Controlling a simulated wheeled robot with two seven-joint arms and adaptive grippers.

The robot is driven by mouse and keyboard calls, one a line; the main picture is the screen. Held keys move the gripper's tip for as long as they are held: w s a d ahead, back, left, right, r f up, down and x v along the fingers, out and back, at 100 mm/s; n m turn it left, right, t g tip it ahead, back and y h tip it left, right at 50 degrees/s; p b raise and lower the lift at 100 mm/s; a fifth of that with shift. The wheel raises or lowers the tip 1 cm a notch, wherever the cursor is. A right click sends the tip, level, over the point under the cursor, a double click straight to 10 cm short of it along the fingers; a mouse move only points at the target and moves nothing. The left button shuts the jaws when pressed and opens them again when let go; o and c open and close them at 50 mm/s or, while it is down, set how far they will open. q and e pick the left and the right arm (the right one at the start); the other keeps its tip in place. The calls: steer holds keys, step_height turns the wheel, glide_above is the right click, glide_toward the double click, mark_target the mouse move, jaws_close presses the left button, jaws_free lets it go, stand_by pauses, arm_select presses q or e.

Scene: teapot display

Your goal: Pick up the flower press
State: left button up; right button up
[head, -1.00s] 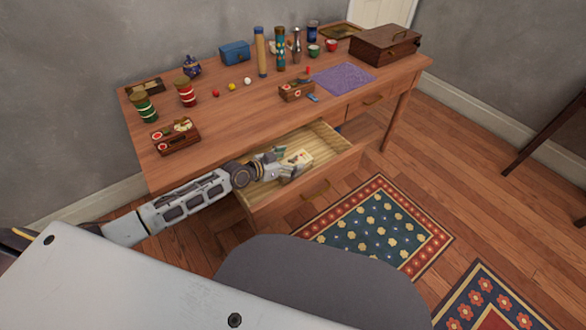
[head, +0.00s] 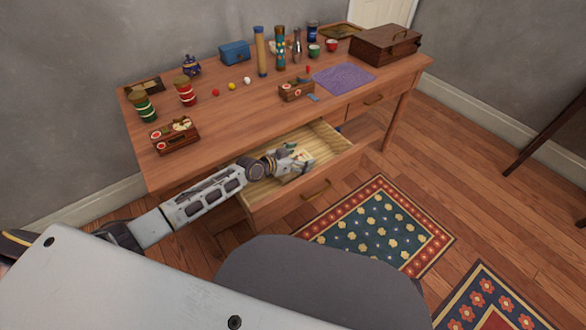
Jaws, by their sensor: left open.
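The flower press (head: 292,149) appears to be the small pale object with coloured decoration lying in the open drawer (head: 330,138) of the wooden desk. It is small and mostly covered by my left gripper (head: 300,164). The left arm comes in from the left over the drawer's front left corner, and the gripper is inside the drawer area, over the press. The gripper is open. Whether its fingers touch the press or lie around it cannot be told. My right gripper is not in view.
The desk top (head: 225,130) carries jars, small balls, a blue box (head: 235,53), a purple cloth (head: 344,78) and a dark wooden case (head: 385,45). A small decorated box (head: 297,90) stands behind the drawer. The drawer's right part is free. A patterned rug (head: 385,225) lies below.

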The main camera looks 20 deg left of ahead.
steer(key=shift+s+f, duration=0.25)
arm_select(q)
steer(key=c, duration=1.2)
steer(key=shift+c, duration=0.7)
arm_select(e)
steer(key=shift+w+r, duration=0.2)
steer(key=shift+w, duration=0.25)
arm_select(q)
steer(key=shift+r, duration=0.15)
steer(key=shift+r, duration=0.45)
step_height(320, 180, up, 7)
steer(key=p, duration=0.2)
steer(key=shift+f+p, duration=0.1)
steer(key=shift+p, duration=0.25)
steer(key=shift+r, duration=1.05)
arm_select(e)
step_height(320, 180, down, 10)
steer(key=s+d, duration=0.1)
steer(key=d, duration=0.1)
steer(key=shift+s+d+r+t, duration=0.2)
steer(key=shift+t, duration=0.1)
